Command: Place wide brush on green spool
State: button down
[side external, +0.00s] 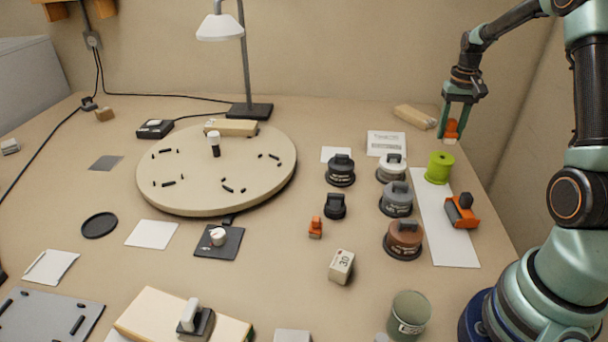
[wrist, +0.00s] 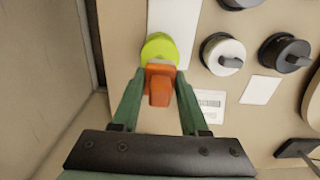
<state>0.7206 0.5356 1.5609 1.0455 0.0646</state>
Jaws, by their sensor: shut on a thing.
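My gripper (side external: 452,132) is shut on the wide brush (side external: 451,127), of which an orange block-like part shows below the fingers. In the wrist view my gripper (wrist: 160,85) has the orange brush (wrist: 159,88) between its two green fingers. The brush is held in the air above the back right of the bench. The green spool (side external: 438,168) stands upright on the bench, a little below and in front of the brush in the side view. In the wrist view the spool (wrist: 158,45) shows just beyond the brush, which hides part of it.
A white strip (side external: 437,225) lies beside the spool, with an orange and black tool (side external: 461,211) on it. Several round knobbed pieces, including a white one (side external: 391,168), stand to the left. A tan block (side external: 415,116) lies behind. A turntable (side external: 218,180) fills the left middle.

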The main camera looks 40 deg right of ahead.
aim_at(442, 157)
jog(key=shift+f, duration=2.35)
jog(key=shift+f, duration=0.15)
jog(key=shift+c, duration=2.1)
grip_release()
